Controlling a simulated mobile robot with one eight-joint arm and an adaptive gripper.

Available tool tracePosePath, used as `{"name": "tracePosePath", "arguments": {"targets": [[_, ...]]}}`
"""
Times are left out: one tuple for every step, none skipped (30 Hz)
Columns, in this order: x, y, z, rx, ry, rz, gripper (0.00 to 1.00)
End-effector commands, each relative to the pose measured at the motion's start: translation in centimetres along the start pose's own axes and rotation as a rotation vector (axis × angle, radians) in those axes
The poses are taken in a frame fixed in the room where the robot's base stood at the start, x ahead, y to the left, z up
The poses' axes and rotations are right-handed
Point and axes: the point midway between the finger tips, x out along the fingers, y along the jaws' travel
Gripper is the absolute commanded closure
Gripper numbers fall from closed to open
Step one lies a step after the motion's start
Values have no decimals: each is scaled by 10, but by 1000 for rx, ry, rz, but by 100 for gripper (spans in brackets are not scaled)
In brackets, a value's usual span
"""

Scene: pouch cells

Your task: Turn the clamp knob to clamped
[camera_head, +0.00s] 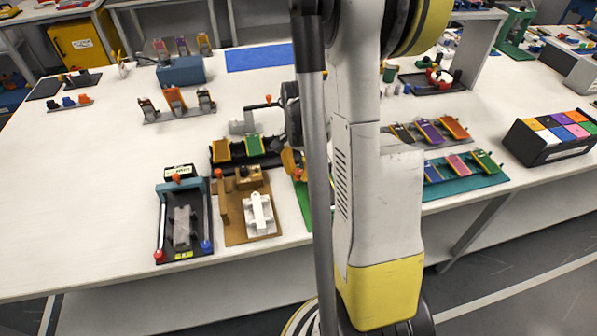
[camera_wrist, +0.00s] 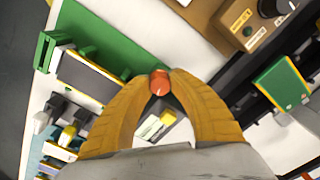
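An orange-red knob (camera_wrist: 159,84) shows between the fingertips of my gripper (camera_wrist: 161,74) in the wrist view. Both yellow fingers curve in and appear to touch it from either side. Beside it is a green base plate (camera_wrist: 95,50) with a dark, yellow-edged piece on it. In the head view my gripper (camera_head: 292,161) is low over the green plate (camera_head: 302,196), mostly hidden behind my arm. The knob's marking and its turned position cannot be read.
A brown fixture (camera_head: 235,225) with a black dial and white part stands left of my gripper. A black fixture with a teal bar (camera_head: 180,188) is further left. Trays of coloured pouches stand behind and to the right.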

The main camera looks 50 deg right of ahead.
Motion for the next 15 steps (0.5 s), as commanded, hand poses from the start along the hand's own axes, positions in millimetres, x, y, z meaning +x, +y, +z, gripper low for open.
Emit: {"name": "tracePosePath", "arguments": {"targets": [[0,0,0,14,0,0,100],[0,0,0,32,0,0,100],[0,0,0,66,0,0,100],[0,0,0,96,0,0,100],[0,0,0,128,0,0,100],[0,0,0,168,0,0,100],[0,0,0,195,0,0,100],[0,0,0,220,0,0,100],[0,0,0,245,0,0,100],[0,0,0,257,0,0,100],[0,0,0,267,0,0,100],[0,0,0,273,0,0,100],[0,0,0,274,0,0,100],[0,0,0,274,0,0,100],[0,0,0,274,0,0,100]]}}
